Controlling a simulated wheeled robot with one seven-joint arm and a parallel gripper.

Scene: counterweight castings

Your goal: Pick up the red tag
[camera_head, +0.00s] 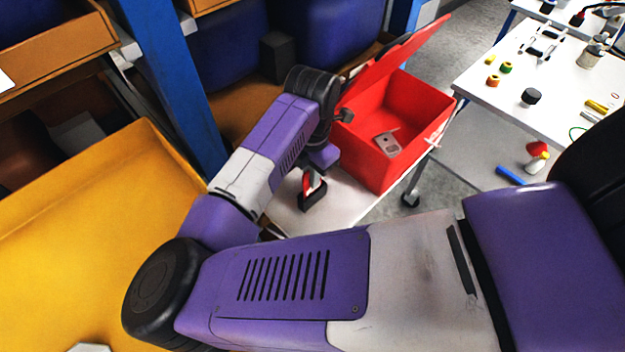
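A small red piece (308,184), which may be the red tag, stands upright at a small black block (313,199) on the white tabletop (345,203). A pale part shows beside it. I cannot tell how the red piece is held at the block. The purple end of my gripper (322,158) is just above and behind the red piece in the picture. Its fingers are not clearly seen, so I cannot tell whether it touches the piece or is open.
An open red box (411,107) with a raised lid stands right of my wrist, with a grey item (387,143) inside. A yellow bin (90,215) and a blue post (172,85) are at left. A white table (560,75) at right holds several small items.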

